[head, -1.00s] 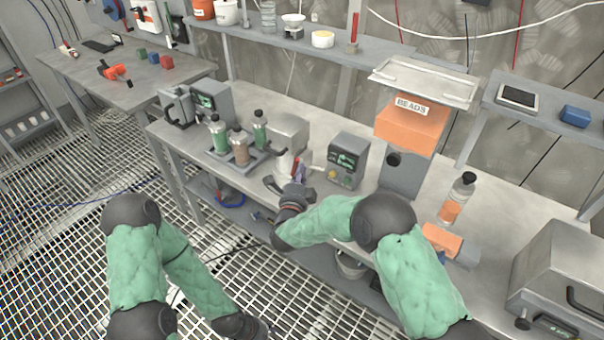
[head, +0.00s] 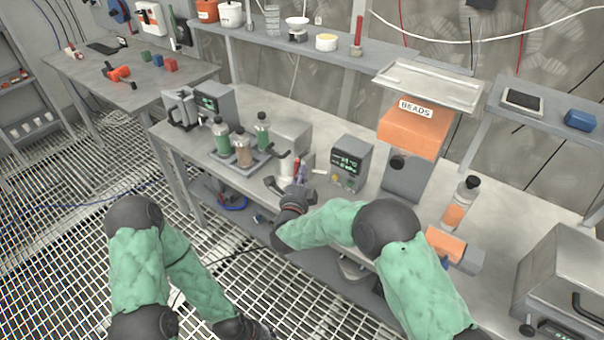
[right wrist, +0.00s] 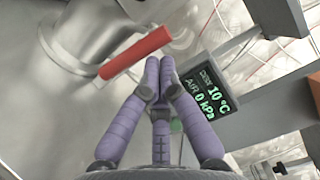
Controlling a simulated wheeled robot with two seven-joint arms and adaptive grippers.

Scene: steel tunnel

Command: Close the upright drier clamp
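The upright drier is a pale steel cylinder on the bench (head: 285,168), partly hidden behind my right gripper (head: 302,174). Its clamp has a red handle, small in the head view (head: 297,161) and large in the right wrist view (right wrist: 136,52), where it slants up to the right beside the steel body (right wrist: 80,35). My right gripper (right wrist: 158,67) has purple fingers with their tips together, just right of and below the red handle. I see nothing held between them; whether they touch the handle is unclear. My left arm hangs at the lower left, its fingers out of the picture.
A display box (head: 350,162) stands close right of my right gripper, its screen also large in the wrist view (right wrist: 212,95). Several bottles stand in a tray (head: 240,163) to the left. An orange BEADS hopper (head: 412,132) stands farther right. Bare bench lies behind the display.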

